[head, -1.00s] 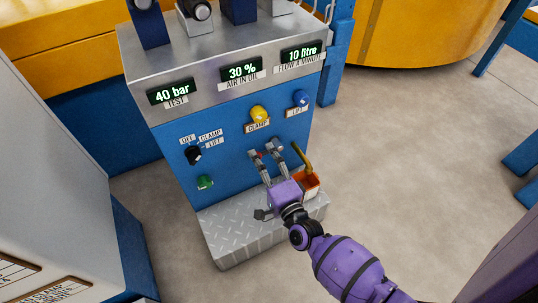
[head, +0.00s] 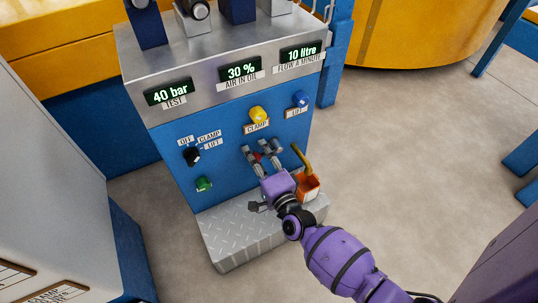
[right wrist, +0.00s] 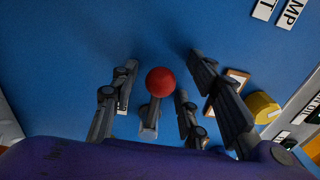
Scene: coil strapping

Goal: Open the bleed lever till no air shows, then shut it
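The bleed lever shows in the right wrist view as a red ball knob (right wrist: 160,82) on a short grey stem, in front of the blue panel. In the head view only a bit of its red (head: 258,157) shows between my fingers. My right gripper (head: 262,150) is open at the panel's lower right. In the right wrist view its fingers stand on both sides of the knob, with gaps, not closed on it. The air display (head: 240,70) reads 30 % air in oil. My left gripper is not in view.
Other displays read 40 bar test (head: 170,93) and 10 litre flow (head: 301,53). A yellow clamp knob (head: 257,115), blue lift knob (head: 301,99), black selector (head: 192,156) and green button (head: 204,184) are nearby. An orange cup (head: 309,188) with a yellow pipe stands right of my gripper.

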